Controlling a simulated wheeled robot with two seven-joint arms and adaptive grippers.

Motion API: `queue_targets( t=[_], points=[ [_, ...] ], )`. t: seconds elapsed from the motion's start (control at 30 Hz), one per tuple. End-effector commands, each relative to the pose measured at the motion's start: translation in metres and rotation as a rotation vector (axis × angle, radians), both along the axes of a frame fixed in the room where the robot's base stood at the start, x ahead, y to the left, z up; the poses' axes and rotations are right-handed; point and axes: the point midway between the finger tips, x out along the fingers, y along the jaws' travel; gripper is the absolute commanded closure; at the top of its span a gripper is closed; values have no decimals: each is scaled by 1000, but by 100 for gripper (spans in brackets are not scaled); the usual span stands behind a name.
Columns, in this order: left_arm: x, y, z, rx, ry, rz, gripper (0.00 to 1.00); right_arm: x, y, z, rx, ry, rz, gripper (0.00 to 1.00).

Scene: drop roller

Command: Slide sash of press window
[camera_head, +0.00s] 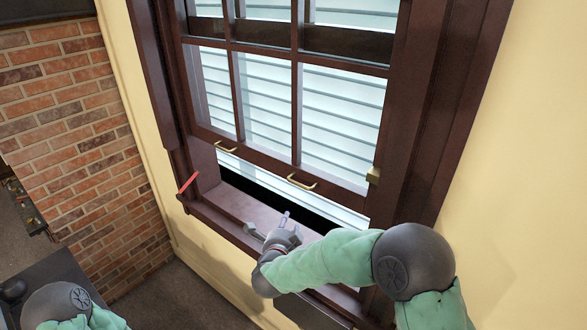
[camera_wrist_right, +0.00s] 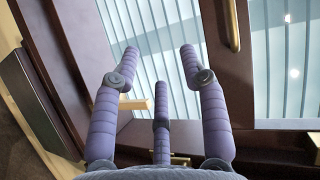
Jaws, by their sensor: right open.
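The press window's lower sash (camera_head: 269,162) has a dark brown frame and several panes, and stands partly raised above the sill (camera_head: 236,208) with a gap under it. Two brass handles sit on its bottom rail, a left one (camera_head: 225,147) and a right one (camera_head: 301,182). My right gripper (camera_head: 287,226) is open and empty over the sill, below the right handle and apart from it. In the right wrist view its spread purple fingers (camera_wrist_right: 160,55) point at the glass, with a brass handle (camera_wrist_right: 233,25) at upper right. My left gripper is out of view.
The thick window frame (camera_head: 451,100) stands right of the sash, with a small brass piece (camera_head: 373,175) near the rail's right end. A red strip (camera_head: 187,182) sits by the lower left frame. A brick wall (camera_head: 75,135) is at left.

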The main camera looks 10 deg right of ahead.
Motion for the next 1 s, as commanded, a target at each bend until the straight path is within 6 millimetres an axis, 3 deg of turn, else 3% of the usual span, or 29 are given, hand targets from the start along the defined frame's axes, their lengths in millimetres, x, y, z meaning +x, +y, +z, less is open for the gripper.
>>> queue_targets(
  t=[0.03, 0.1, 0.23, 0.43, 0.8, 1.0],
  points=[
    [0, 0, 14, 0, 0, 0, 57, -1, 0, 35, 42, -54, -44, 56],
    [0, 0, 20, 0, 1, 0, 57, -4, -2, 60, 90, -109, -96, 56],
    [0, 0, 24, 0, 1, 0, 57, -7, -4, 81, 138, -160, -146, 56],
    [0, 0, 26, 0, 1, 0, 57, 5, -12, 80, 145, -167, -159, 56],
    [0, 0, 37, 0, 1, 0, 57, 59, -43, 69, 144, -166, -156, 56],
    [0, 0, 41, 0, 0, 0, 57, 79, -53, 65, 144, -167, -154, 56]
  ],
)
